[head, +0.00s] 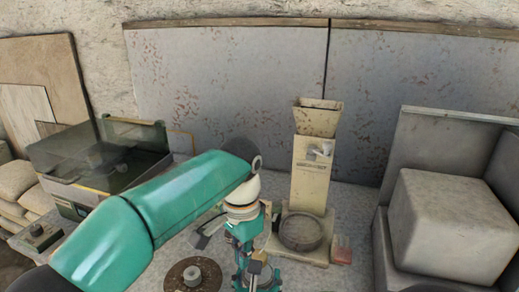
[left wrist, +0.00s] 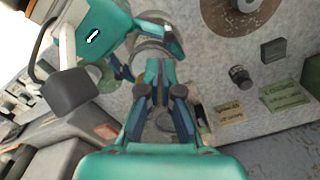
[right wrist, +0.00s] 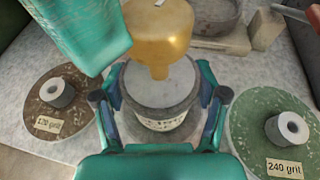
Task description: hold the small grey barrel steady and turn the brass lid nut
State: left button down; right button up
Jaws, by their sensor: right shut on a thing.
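The small grey barrel (right wrist: 163,100) stands between the fingers of my right gripper (right wrist: 162,82), which is shut around its sides in the right wrist view. A pale label on its front is partly hidden. The brass lid nut (right wrist: 160,38) rises above the middle of the lid, wide on top with a narrow stem. In the head view, my left gripper (head: 246,242) points down near the barrel, which is largely hidden there.
A brown 120 grit disc (right wrist: 80,108) lies left of the barrel and a green 240 grit disc (right wrist: 250,115) lies right. A cream hopper machine (head: 311,180) with a round bowl (head: 301,232) stands behind. A grey block (head: 452,228) is at the right.

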pick_arm(q)
jog(key=shift+w, duration=0.3)
jog(key=shift+a, duration=0.1)
jog(key=shift+s+a, duration=0.15)
jog(key=shift+a, duration=0.15)
notch_tip(320, 180, up, 6)
dwell(0.7)
jog(key=shift+s, duration=0.1)
jog(key=shift+s+d+f, duration=0.3)
jog(key=shift+d+f, duration=0.1)
jog(key=shift+f, duration=0.6)
jog(key=shift+s+d+f, duration=0.3)
jog(key=shift+d+f, duration=0.15)
jog(key=shift+f, duration=0.6)
jog(key=shift+s+d+f, duration=0.3)
jog(key=shift+d+f, duration=0.1)
jog(key=shift+f, duration=0.6)
jog(key=shift+w, duration=0.1)
